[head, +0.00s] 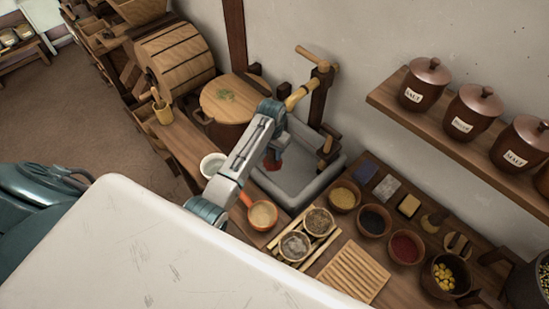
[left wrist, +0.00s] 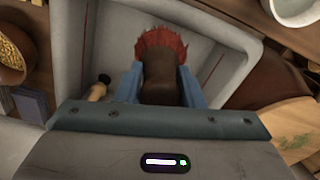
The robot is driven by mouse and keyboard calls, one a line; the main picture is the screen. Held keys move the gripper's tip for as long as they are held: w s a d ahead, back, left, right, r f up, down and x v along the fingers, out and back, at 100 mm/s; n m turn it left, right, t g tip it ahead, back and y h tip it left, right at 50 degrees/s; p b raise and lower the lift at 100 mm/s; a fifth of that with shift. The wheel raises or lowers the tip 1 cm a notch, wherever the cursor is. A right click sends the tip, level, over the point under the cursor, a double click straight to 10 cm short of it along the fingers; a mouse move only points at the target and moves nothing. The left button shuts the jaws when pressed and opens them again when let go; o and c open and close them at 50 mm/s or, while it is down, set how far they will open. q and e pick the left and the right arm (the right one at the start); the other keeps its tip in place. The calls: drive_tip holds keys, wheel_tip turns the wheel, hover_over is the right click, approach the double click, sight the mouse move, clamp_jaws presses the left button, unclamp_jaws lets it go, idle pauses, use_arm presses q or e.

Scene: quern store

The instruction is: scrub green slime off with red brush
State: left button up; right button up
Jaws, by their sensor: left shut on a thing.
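The red brush shows in the left wrist view as a dark brown handle with red bristles (left wrist: 162,42); its bristles also show in the head view (head: 272,164). My left gripper (left wrist: 160,82) is shut on the brown handle, with a blue finger on each side. It holds the brush over the grey stone sink (head: 300,180), bristles pointing away from the jaws. The green slime (head: 226,95) is a faint patch on the round wooden lid of a tub (head: 212,125), left of the gripper. It also shows in the left wrist view (left wrist: 297,142). My right gripper is not in view.
A wooden post with a yellow spout (head: 298,96) stands behind the sink. A white bowl (head: 212,164), an orange-handled pan (head: 262,214) and several small bowls crowd the counter. A shelf with labelled jars (head: 471,108) hangs on the right wall.

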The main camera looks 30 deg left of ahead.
sight(272, 165)
use_arm(q)
drive_tip(key=shift+f, duration=0.4)
drive_tip(key=shift+s+f, duration=0.15)
drive_tip(key=shift+f, duration=0.3)
wheel_tip(272, 165, down, 4)
drive_tip(key=shift+r, duration=0.15)
drive_tip(key=shift+f, duration=0.45)
wheel_tip(272, 165, down, 2)
drive_tip(key=shift+b, duration=1)
wheel_tip(272, 165, down, 3)
drive_tip(key=b, duration=0.2)
drive_tip(key=shift+r+b, duration=0.1)
drive_tip(key=shift+b, duration=0.3)
drive_tip(key=shift+f+b, duration=0.7)
drive_tip(key=shift+b, duration=0.05)
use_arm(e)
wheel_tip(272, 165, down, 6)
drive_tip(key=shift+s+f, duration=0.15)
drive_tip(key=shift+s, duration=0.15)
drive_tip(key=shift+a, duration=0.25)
